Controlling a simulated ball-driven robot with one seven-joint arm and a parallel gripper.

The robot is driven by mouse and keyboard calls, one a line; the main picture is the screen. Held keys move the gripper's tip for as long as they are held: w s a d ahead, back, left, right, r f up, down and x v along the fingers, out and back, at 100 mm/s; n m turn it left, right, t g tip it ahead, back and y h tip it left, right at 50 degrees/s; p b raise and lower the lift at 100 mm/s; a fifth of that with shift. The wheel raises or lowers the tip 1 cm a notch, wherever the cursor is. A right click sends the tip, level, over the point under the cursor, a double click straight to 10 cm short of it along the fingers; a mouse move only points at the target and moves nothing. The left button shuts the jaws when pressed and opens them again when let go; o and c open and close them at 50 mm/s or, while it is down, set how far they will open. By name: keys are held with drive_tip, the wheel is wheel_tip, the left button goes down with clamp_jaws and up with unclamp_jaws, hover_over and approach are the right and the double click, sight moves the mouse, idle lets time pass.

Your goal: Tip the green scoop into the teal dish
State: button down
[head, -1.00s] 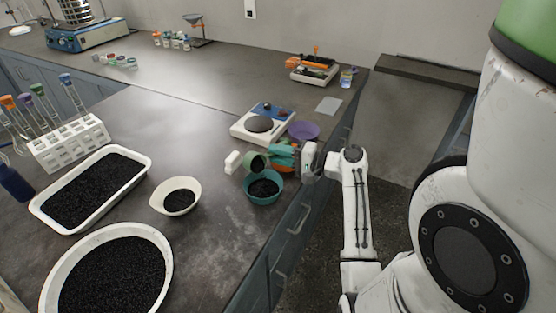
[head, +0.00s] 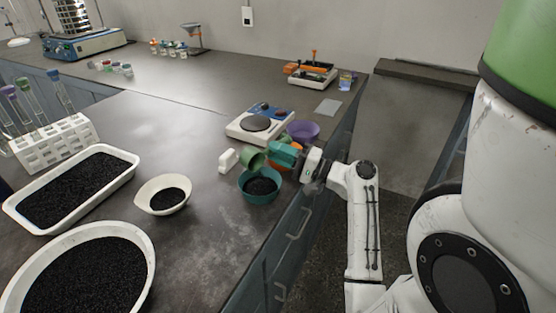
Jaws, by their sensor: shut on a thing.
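The teal dish (head: 260,196) stands near the right edge of the counter and holds black grains. The green scoop (head: 252,159) is held just above the dish's back rim, tilted on its side over it. My gripper (head: 272,156), with teal and orange parts, is shut on the scoop from the right. Its fingertips are small here and partly hidden by the scoop. I cannot tell whether any grains remain inside the scoop.
A white block-like item (head: 229,159) stands just left of the scoop. A balance (head: 259,124) and a purple dish (head: 303,131) are behind. A white bowl (head: 164,194), tray (head: 70,190) and large basin (head: 82,270) of black grains lie left. The counter front is clear.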

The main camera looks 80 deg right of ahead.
drive_tip(key=shift+s+a+f+n+t+b, duration=0.1)
drive_tip(key=shift+f+n+t+b, duration=0.3)
drive_tip(key=shift+b, duration=1.1)
drive_tip(key=shift+s+n+t+b, duration=0.15)
drive_tip(key=shift+t+b, duration=0.45)
drive_tip(key=shift+b, duration=0.85)
drive_tip(key=shift+r+n+t+b, duration=0.2)
drive_tip(key=shift+n+t+b, duration=0.25)
drive_tip(key=shift+b, duration=0.85)
drive_tip(key=shift+r, duration=0.1)
drive_tip(key=m+g+p, duration=0.1)
drive_tip(key=p, duration=0.3)
drive_tip(key=shift+w+r, duration=0.1)
drive_tip(key=shift+r, duration=0.3)
drive_tip(key=g+p, duration=0.1)
drive_tip(key=p, duration=0.2)
drive_tip(key=m+g+p, duration=0.1)
drive_tip(key=p, duration=0.3)
drive_tip(key=shift+w+r, duration=0.2)
drive_tip(key=shift+r, duration=0.1)
drive_tip(key=shift+f+g+p, duration=0.2)
drive_tip(key=shift+g+p, duration=0.05)
drive_tip(key=shift+p, duration=0.35)
